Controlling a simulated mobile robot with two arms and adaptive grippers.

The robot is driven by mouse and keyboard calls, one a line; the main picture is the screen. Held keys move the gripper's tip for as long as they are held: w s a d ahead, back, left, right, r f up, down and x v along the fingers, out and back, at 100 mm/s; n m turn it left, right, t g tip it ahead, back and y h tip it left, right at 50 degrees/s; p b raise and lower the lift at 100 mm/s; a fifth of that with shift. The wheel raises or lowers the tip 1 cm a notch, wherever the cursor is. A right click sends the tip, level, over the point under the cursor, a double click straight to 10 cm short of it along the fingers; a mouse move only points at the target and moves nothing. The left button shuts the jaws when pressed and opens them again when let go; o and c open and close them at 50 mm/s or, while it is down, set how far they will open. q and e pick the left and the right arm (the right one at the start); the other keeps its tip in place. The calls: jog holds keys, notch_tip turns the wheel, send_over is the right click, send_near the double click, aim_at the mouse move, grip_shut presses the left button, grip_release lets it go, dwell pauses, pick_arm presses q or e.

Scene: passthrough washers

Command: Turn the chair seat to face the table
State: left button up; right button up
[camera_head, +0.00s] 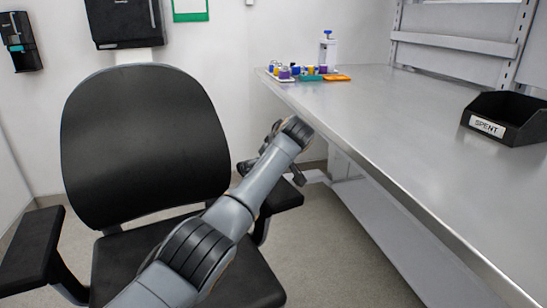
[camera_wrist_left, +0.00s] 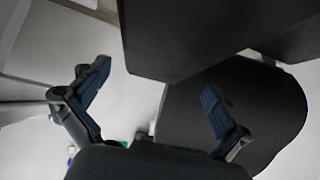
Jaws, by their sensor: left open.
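The black office chair (camera_head: 140,150) stands left of the table. Its backrest is at the far side and its seat (camera_head: 257,282) opens toward me, so it does not face the table on the right. The chair's right-hand armrest (camera_head: 285,194) lies close to the table's front edge. My left gripper (camera_head: 270,173) is just above and beside that armrest, partly hidden by my wrist. In the left wrist view its two fingers (camera_wrist_left: 157,77) are spread, with dark chair parts (camera_wrist_left: 235,105) ahead; contact cannot be told. My right gripper is not in view.
The long grey metal table (camera_head: 400,120) runs along the right. It bears a black bin marked SPENT (camera_head: 510,118), coloured small items on trays (camera_head: 300,73) and a white bottle (camera_head: 327,50). Dispensers hang on the back wall. Bare floor (camera_head: 330,240) lies between chair and table.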

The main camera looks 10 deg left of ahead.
pick_arm(q)
jog(key=v, duration=0.8)
jog(key=shift+s+d+r, duration=0.1)
